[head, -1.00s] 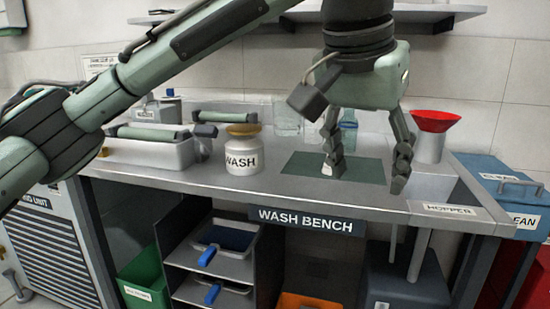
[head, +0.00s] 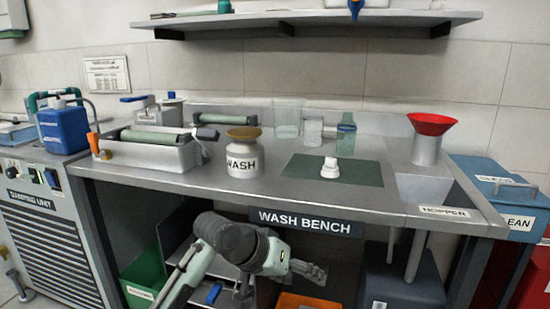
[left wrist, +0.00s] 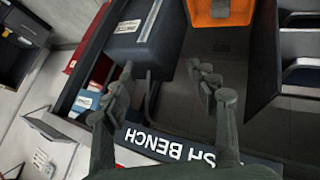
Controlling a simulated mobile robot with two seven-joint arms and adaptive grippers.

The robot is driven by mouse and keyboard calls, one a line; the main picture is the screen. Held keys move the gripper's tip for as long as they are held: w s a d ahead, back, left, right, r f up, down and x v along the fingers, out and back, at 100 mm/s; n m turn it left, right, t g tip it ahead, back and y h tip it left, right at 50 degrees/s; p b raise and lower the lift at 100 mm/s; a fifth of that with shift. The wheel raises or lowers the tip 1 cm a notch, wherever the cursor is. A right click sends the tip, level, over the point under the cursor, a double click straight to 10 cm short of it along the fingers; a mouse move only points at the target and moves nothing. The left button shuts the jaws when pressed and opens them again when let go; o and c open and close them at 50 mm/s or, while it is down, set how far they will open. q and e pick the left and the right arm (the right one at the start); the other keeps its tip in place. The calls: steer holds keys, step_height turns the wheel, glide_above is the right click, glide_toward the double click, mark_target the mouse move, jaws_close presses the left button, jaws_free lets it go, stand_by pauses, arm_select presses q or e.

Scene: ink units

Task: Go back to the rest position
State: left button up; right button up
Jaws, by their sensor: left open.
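My left arm is folded low in front of the wash bench in the head view. Its left gripper (head: 318,272) hangs below the bench's front edge, near the WASH BENCH label (head: 305,222). The left wrist view shows the left gripper (left wrist: 165,85) with its two fingers apart and nothing between them. The right gripper is in neither view.
The wash bench top (head: 270,185) carries a white WASH jar (head: 243,160), a dark green mat (head: 305,172) with a small white piece (head: 330,168), and a red funnel (head: 432,124). An orange bin (head: 300,300) and a green bin (head: 145,280) sit below.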

arm_select(q)
steer(key=s+a+f+n+y, duration=0.15)
steer(key=s+a+f, duration=0.25)
steer(key=a+f, duration=0.5)
steer(key=s+a+f+n+y, duration=0.1)
steer(key=s+a+f+y, duration=0.2)
steer(key=s+a+f, duration=0.55)
steer(key=s+a+f+g+y+p, duration=0.1)
steer(key=s+a+f+y, duration=0.3)
steer(key=s+a+f, duration=0.8)
steer(key=shift+a+g, duration=0.3)
steer(key=shift+a, duration=0.9)
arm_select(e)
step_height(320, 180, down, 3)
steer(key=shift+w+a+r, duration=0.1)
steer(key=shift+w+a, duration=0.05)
arm_select(q)
steer(key=shift+s, duration=0.1)
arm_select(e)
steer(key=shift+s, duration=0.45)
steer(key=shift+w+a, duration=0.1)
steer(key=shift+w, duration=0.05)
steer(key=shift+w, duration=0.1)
